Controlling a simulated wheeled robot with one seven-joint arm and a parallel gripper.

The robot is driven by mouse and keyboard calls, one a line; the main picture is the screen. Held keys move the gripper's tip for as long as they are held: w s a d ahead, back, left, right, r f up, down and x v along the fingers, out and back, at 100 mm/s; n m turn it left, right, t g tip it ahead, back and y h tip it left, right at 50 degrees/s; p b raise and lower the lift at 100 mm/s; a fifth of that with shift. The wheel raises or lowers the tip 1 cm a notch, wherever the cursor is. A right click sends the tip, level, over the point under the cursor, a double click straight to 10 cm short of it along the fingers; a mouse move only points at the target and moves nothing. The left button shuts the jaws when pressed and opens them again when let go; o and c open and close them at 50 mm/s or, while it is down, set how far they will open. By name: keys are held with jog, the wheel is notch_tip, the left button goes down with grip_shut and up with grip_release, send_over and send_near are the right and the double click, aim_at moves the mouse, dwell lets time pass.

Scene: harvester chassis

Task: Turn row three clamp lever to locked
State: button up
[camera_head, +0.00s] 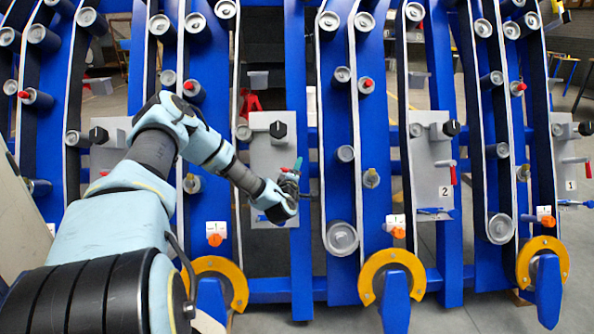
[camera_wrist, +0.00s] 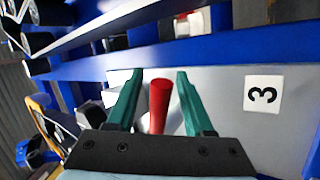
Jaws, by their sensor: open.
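The row three clamp lever has a red handle (camera_wrist: 159,103), seen in the wrist view between the two green fingers of my gripper (camera_wrist: 160,74). The fingers are open, with a visible gap on each side of the handle. A "3" label (camera_wrist: 263,94) is on the grey plate to the right of the lever. In the head view my gripper (camera_head: 297,172) is at the grey row three plate (camera_head: 268,152), and a little red of the lever shows beside it. The lever's pivot is mostly hidden by my gripper.
A black knob (camera_head: 278,129) sits on the same plate above my gripper. Blue uprights with rollers stand on both sides. Plate two (camera_head: 431,160) to the right has its own red lever (camera_head: 453,173). Yellow round guards (camera_head: 391,273) stand low in front.

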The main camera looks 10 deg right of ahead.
jog(key=shift+c, duration=0.3)
grip_shut()
dwell(1.1)
